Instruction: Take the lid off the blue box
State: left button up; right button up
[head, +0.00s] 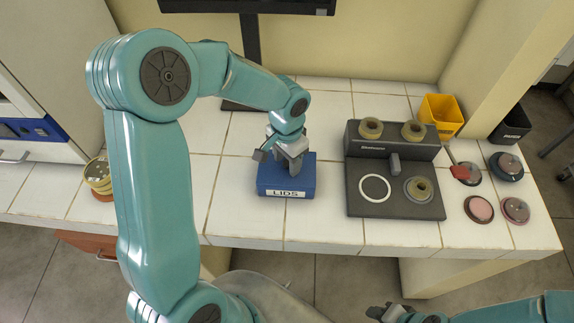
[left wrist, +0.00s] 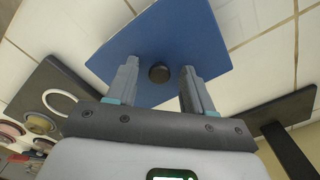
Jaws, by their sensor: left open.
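The blue box (head: 271,184) stands on the white tiled bench, with a label reading LIDS on its front. Its flat blue lid (left wrist: 165,35) fills the upper middle of the left wrist view, with a round black knob (left wrist: 159,73) at its centre. My left gripper (head: 290,160) is over the box from above. In the left wrist view its fingers (left wrist: 158,78) are open on either side of the knob, with a gap to each side. In the head view the gripper hides the knob. My right gripper (head: 385,314) is partly in view at the bottom right, clear of the bench.
Right of the box stands a dark device (head: 395,205) with a white ring and several tan rings. Further right are several round dishes (head: 479,209), a yellow bin (head: 441,113) and a black bin (head: 511,127). A monitor stand (head: 250,38) is behind. Stacked dishes (head: 98,176) sit left.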

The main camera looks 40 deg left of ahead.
pick_arm(q)
jog(key=shift+d+r, duration=0.1)
jog(key=c, duration=0.3)
grip_shut()
